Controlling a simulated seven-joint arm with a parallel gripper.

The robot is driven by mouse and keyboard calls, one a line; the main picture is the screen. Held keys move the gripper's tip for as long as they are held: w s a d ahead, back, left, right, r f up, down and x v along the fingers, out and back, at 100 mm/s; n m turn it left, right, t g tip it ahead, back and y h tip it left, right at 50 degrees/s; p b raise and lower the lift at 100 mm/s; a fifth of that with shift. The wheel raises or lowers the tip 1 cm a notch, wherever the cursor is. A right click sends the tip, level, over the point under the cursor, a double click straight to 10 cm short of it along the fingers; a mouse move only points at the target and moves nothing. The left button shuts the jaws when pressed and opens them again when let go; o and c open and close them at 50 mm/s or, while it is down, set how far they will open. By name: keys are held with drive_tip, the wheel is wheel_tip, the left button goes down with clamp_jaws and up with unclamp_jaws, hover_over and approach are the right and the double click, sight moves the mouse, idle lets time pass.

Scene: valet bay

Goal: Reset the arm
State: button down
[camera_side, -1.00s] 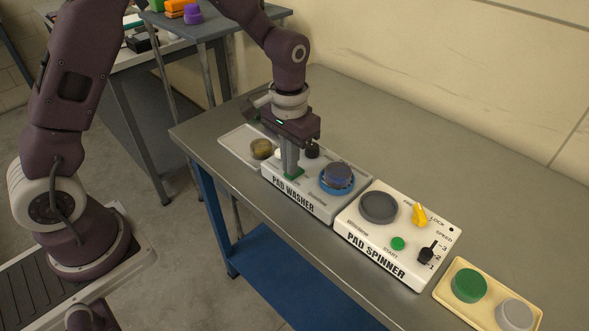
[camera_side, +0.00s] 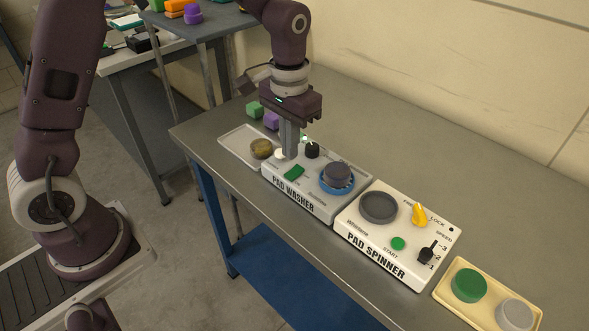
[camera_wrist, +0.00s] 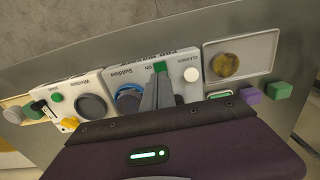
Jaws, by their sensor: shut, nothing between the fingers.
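My gripper (camera_side: 289,155) is shut and empty, pointing down over the pad washer (camera_side: 312,207). Its fingertips are close to the back of the green switch (camera_side: 293,172) and the white button (camera_side: 281,154); whether they touch the housing I cannot tell. In the wrist view the shut fingers (camera_wrist: 158,82) point at the green switch (camera_wrist: 159,67), with the white button (camera_wrist: 191,74) to their right. A black knob (camera_side: 312,150) and a small green light (camera_side: 304,138) are behind the fingers. A dark grey pad (camera_side: 337,173) sits in the washer's blue ring.
The pad spinner (camera_side: 372,238) stands right of the washer, with a cream tray (camera_side: 450,292) holding green and grey pads beyond. A grey tray (camera_side: 236,143) with a brownish pad (camera_side: 261,148) is left. Green (camera_side: 254,110) and purple (camera_side: 271,120) blocks are behind. The bench's back right is clear.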

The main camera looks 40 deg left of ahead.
drive_tip(key=shift+r, duration=0.95)
